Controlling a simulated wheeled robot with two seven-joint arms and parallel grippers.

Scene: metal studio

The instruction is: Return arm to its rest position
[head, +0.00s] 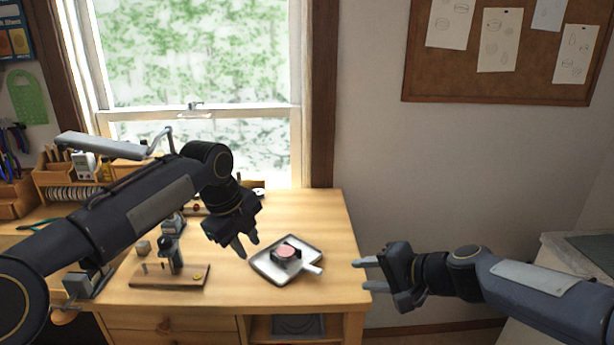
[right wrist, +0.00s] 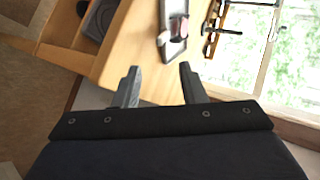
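My left gripper (head: 247,246) hangs above the workbench (head: 330,225), fingers pointing down, just left of a metal tray (head: 262,270). Its two fingers are apart and I see nothing between them. My right gripper (head: 364,274) is at the bench's right edge, fingers pointing left and spread apart. It also shows open and empty in the right wrist view (right wrist: 160,85). The tray holds a small dark piece with a round pink top (head: 287,252). The tray also shows in the right wrist view (right wrist: 163,42).
A wooden stand with a small metal device (head: 170,275) sits left of the tray. Wooden tool holders (head: 60,172) and a desk lamp (head: 105,145) stand at the back left. A grey-topped cabinet (head: 560,250) is at the far right. The bench's back right is clear.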

